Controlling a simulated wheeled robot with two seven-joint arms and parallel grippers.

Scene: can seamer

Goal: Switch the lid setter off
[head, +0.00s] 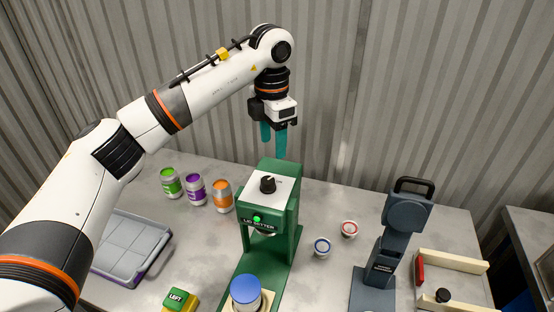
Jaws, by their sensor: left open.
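The lid setter (281,208) is a green machine in the middle of the table. Its white top plate carries a black knob (267,185), and a green light (256,219) glows on its front above the name. A can with a blue top (245,291) stands at the front of its green base. My left gripper (273,146) points down in the air above the back of the lid setter, apart from it. Its teal fingers are open with nothing between them. My right gripper is not in view.
Green, purple and orange cans (195,189) stand at the back left. A grey tray (132,247) lies at the left, near a block marked LEFT (180,300). Two small lids (322,247) and a dark grey press (387,245) are at the right, beside a wooden-edged fixture (452,261).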

